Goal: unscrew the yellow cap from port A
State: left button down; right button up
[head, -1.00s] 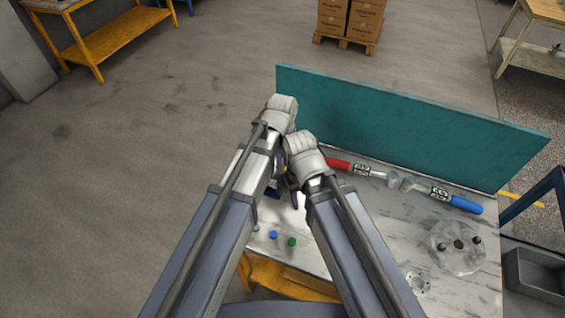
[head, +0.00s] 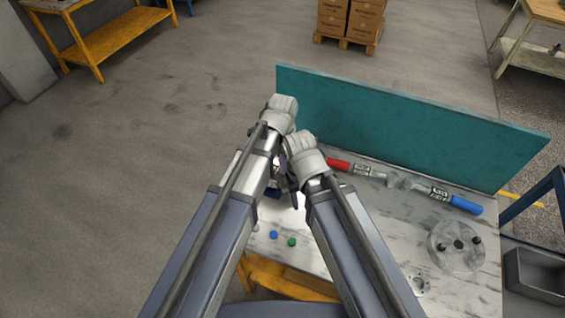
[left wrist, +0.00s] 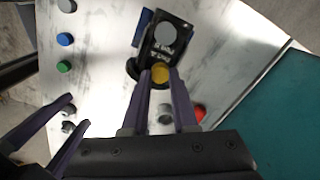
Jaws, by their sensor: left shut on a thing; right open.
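The yellow cap (left wrist: 160,73) shows in the left wrist view at the near end of the dark motor block (left wrist: 151,52). My left gripper (left wrist: 160,76) is shut on the cap, one finger on each side. I cannot tell whether the cap is still threaded into the port. The motor has a round grey face (left wrist: 165,35) and a blue part (left wrist: 142,27) beside it. In the head view my arms hide most of the motor and the cap. My right gripper (left wrist: 77,111) is open and empty, at lower left in the left wrist view, apart from the motor.
A blue cap (head: 273,235) and a green cap (head: 292,242) lie on the worktable (head: 330,240). A round metal flange (head: 446,258) lies at right.

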pick_arm(q)
jog(key=n, duration=0.2)
jog(key=shift+n, duration=0.4)
jog(key=c, duration=0.9)
grip_release()
jog(key=m, duration=1)
